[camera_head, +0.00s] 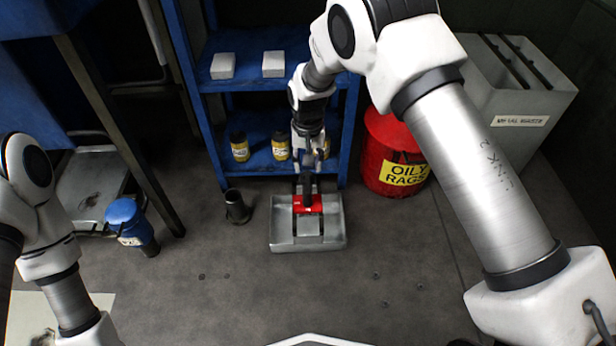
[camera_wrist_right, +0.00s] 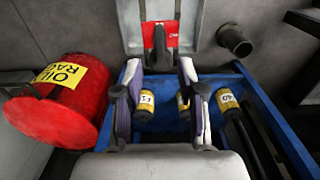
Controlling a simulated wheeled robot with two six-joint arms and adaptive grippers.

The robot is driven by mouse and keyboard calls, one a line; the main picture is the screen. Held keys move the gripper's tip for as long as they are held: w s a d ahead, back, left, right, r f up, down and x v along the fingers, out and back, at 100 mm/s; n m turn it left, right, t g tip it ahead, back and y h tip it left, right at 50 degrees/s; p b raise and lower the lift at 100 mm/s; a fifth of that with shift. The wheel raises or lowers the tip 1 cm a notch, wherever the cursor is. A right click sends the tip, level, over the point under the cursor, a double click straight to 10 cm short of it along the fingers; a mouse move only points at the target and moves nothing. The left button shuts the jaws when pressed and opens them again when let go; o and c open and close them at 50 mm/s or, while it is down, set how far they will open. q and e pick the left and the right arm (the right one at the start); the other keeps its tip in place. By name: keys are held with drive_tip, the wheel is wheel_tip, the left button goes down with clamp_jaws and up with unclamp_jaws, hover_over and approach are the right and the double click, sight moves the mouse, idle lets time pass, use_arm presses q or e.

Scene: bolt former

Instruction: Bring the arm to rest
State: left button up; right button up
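My right arm reaches from the right across the head view and hangs down in front of the blue shelf (camera_head: 270,100). My right gripper (camera_head: 308,180) is above the back of a grey metal tray (camera_head: 284,243) on the floor. In the right wrist view its two fingers (camera_wrist_right: 159,64) stand apart with nothing held between them. A red item (camera_head: 314,204) with a dark part lies in the tray; it also shows in the right wrist view (camera_wrist_right: 171,30), beyond the fingertips. My left arm enters at the left edge; its gripper is out of the picture.
A red oily rags bin (camera_head: 384,150) stands right of the shelf, with a grey slotted bin (camera_head: 518,105) beyond. A dark cup (camera_head: 237,207) stands left of the tray. A blue-lidded container (camera_head: 130,225) is further left. Yellow-labelled jars (camera_head: 240,148) stand on the shelf.

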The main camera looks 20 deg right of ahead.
wheel_tip(320, 180, up, 4)
idle(0.5)
drive_tip(key=s+d+f+g+p, duration=0.1)
drive_tip(key=s+d+f+g, duration=0.1)
drive_tip(key=s+f, duration=0.6)
drive_tip(key=s+d+f+g+p, duration=0.1)
drive_tip(key=s+d+f+g, duration=0.1)
drive_tip(key=s+f, duration=0.5)
drive_tip(key=s+d+f+n+t+p, duration=0.1)
drive_tip(key=s+d, duration=0.2)
drive_tip(key=s, duration=2.1)
drive_tip(key=w+r+t+p, duration=0.1)
drive_tip(key=w+r+p, duration=0.1)
drive_tip(key=r+p, duration=1.7)
drive_tip(key=w+r+n+t+p, duration=0.1)
drive_tip(key=w+r+t+p, duration=0.1)
drive_tip(key=r+p, duration=1.7)
drive_tip(key=shift+a+r+n, duration=0.15)
drive_tip(key=shift+a+n, duration=0.05)
drive_tip(key=shift+n, duration=0.1)
